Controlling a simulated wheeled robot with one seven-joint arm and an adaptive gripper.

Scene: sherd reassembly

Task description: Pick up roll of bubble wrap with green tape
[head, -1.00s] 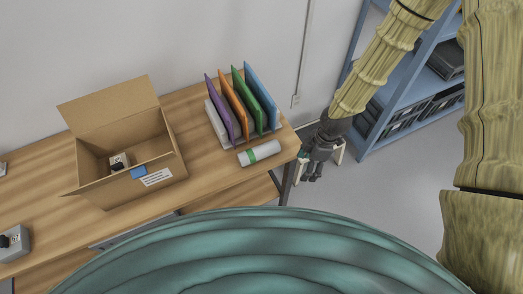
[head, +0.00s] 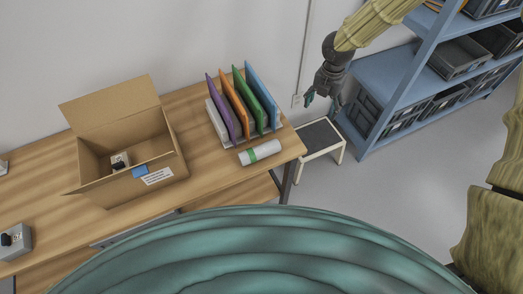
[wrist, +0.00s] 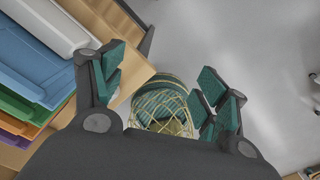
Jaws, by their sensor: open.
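The roll of bubble wrap with green tape (head: 260,152) lies on the wooden table near its right end, in front of the file rack. It is white with a green band around its middle. My gripper (head: 318,101) is in the air to the right of the table, beyond its edge, and apart from the roll. In the wrist view my gripper (wrist: 163,92) shows its dark fingers with green pads spread wide, with nothing between them. I cannot make out the roll in the wrist view.
A rack of coloured folders (head: 242,108) stands behind the roll. An open cardboard box (head: 128,185) stands left on the table (head: 205,165). A stool (head: 319,138) is beside the table's right end. Blue shelving (head: 400,88) with dark bins stands at the right.

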